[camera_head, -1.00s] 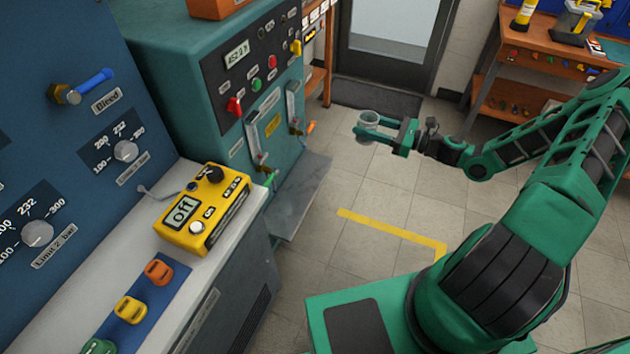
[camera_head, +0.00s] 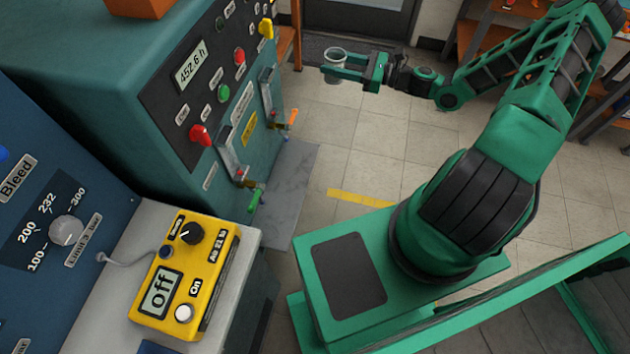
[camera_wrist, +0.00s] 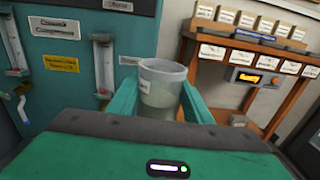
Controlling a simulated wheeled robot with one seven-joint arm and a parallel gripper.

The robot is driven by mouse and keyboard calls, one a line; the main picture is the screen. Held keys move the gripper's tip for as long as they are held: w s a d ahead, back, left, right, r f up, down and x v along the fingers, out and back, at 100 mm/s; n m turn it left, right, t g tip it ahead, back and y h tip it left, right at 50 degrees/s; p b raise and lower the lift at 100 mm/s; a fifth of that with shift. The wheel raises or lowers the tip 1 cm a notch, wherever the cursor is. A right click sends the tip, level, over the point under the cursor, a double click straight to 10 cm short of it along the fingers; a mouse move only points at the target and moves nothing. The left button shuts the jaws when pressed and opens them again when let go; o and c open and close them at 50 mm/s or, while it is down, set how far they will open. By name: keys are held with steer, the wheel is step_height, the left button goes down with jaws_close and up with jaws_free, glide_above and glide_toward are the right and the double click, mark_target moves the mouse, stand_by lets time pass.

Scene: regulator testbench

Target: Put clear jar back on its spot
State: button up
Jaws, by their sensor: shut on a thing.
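The clear jar (camera_head: 335,64) is held upright in the air by my gripper (camera_head: 343,70), over the floor to the right of the teal machine. The jar also shows in the wrist view (camera_wrist: 162,86), between the two green fingers, with a small label on its side. My gripper is shut on it. In the wrist view a wooden rack (camera_wrist: 262,50) with several labelled places stands beyond the jar at the right. I cannot tell which place is the jar's spot.
The teal machine (camera_head: 120,50) with knobs and taps stands at the left. A yellow meter reading "off" (camera_head: 185,275) lies on the grey bench. A metal plate (camera_head: 285,195) juts out low by the machine. A door (camera_head: 360,15) is at the back. Tiled floor (camera_head: 390,140) is open.

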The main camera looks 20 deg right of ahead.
steer(key=shift+a, duration=0.2)
steer(key=shift+a+f, duration=0.1)
steer(key=shift+f, duration=0.1)
steer(key=s+a+f+n+g+y, duration=0.2)
steer(key=s+a+f+n+g, duration=0.3)
steer(key=s+f, duration=0.75)
steer(key=s+a+f+n+g+y, duration=0.1)
steer(key=s+a+f+n+g, duration=0.2)
steer(key=s+a+f+g, duration=0.9)
steer(key=shift+w+a+f+t, duration=0.3)
steer(key=shift+w+f+t, duration=0.45)
steer(key=shift+w, duration=0.35)
steer(key=shift+w+a+f+t, duration=0.3)
steer(key=shift+w+f+t, duration=0.3)
steer(key=shift+w+t, duration=0.35)
steer(key=shift+w+a+f+t, duration=0.3)
steer(key=shift+w+f+t, duration=0.4)
steer(key=shift+w, duration=0.5)
steer(key=shift+w+a+f, duration=0.2)
steer(key=shift+w+a, duration=0.2)
steer(key=shift+a, duration=0.2)
steer(key=shift+w+a+f, duration=0.15)
steer(key=shift+w+a, duration=0.25)
steer(key=shift+a, duration=0.15)
steer(key=shift+f, duration=0.35)
